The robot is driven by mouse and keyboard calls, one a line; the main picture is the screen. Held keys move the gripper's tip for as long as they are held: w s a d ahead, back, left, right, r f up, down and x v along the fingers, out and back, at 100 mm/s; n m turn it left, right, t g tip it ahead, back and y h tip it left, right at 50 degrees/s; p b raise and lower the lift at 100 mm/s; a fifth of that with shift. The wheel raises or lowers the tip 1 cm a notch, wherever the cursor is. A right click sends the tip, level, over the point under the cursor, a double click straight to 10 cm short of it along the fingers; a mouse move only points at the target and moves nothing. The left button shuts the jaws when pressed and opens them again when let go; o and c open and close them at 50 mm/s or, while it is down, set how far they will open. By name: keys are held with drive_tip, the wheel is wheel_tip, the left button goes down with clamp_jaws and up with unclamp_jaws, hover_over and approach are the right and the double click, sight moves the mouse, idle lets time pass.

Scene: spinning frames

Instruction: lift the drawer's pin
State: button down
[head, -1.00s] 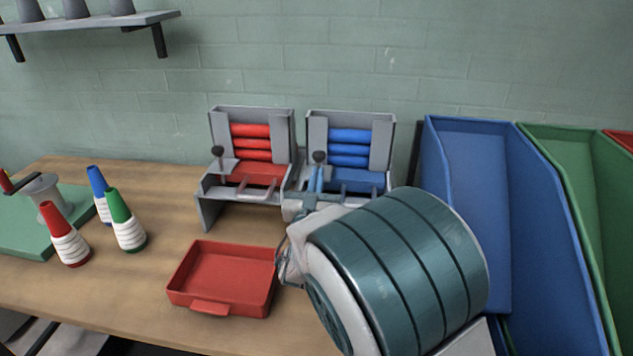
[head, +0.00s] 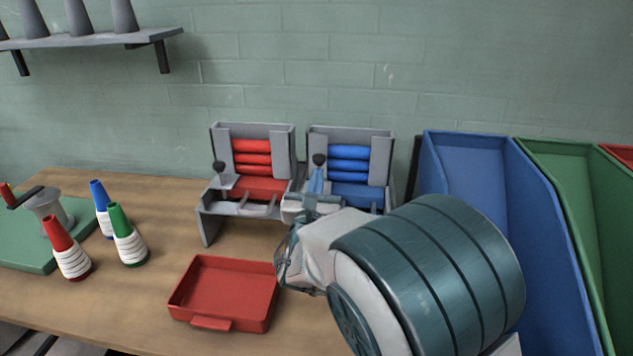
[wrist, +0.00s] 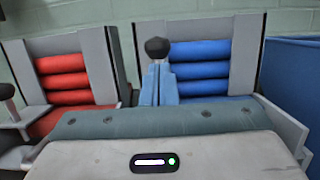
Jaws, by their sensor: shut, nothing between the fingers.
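The blue dispenser (head: 384,142) stands at the back of the bench, with blue rolls stacked in it. Its pin has a round black knob (head: 319,160), which also shows in the wrist view (wrist: 157,48). My gripper (head: 317,180) is in front of this dispenser, its two blue fingers shut and pointing up. In the wrist view the fingertips (wrist: 158,72) meet directly under the knob and seem to touch it. The pin's shaft is hidden by the fingers. The dispenser's lower front is mostly hidden by my arm.
The red dispenser (head: 218,140), with its own black knob (head: 219,167), stands close on the left. A red tray (head: 203,323) lies in front. Cones (head: 128,240) and a green board (head: 30,258) are further left. A tall blue bin (head: 530,240) rises on the right.

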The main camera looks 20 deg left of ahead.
wheel_tip(320, 180, down, 5)
drive_tip(key=b, duration=0.3)
drive_tip(key=shift+r, duration=0.15)
drive_tip(key=r+v, duration=0.1)
drive_tip(key=v, duration=0.8)
drive_tip(key=shift+s+f, duration=0.15)
drive_tip(key=shift+s, duration=0.35)
